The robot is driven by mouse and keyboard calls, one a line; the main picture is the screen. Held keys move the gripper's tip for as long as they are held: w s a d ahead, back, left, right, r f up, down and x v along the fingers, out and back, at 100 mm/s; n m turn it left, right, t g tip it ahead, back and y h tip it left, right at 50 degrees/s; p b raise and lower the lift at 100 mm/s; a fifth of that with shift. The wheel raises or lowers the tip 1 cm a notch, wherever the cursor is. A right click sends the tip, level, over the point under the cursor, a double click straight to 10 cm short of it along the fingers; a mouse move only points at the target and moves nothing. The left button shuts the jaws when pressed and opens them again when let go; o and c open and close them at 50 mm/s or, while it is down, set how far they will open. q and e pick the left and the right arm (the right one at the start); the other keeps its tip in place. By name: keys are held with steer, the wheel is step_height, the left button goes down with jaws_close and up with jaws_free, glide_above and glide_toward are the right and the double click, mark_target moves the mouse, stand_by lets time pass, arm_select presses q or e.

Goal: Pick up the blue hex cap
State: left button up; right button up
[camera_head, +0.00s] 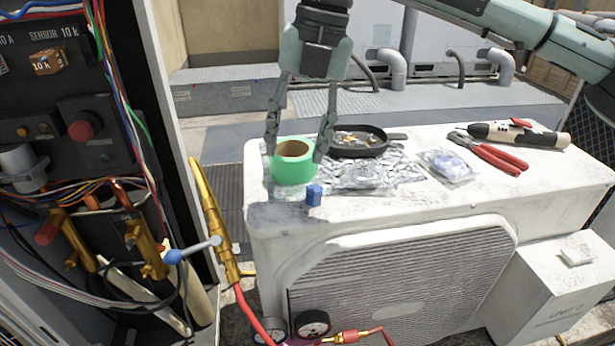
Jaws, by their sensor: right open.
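The blue hex cap (314,194) is a small blue piece on the front edge of the white condenser top (440,196), just right of and in front of a green tape roll (292,170). My right gripper (297,152) points down from above with its fingers spread wide. One finger shows at the left side of the tape roll and the other at its right side; I cannot tell whether they touch it. My left gripper is not in view.
A dark pan (357,141) with small parts sits behind crumpled foil (370,177). A clear bag (447,166), red-handled pliers (490,152) and a cream-and-black tool (520,134) lie to the right. An open electrical cabinet (85,170) with wires stands at left.

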mark_target(314, 187)
steer(key=shift+w+d+f+h, duration=0.2)
steer(key=shift+d+h, duration=0.25)
steer(key=shift+d, duration=0.2)
steer(key=shift+w+d+f+h, duration=0.1)
steer(key=shift+w+d+h, duration=0.05)
steer(key=shift+d+h, duration=0.4)
steer(key=shift+d+f, duration=0.1)
steer(key=shift+f, duration=0.85)
step_height(314, 187, down, 5)
steer(key=shift+f+p, duration=0.15)
steer(key=shift+p, duration=0.4)
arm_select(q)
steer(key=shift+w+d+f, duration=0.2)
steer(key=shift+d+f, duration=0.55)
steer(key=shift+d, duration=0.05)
arm_select(e)
steer(key=c, duration=0.8)
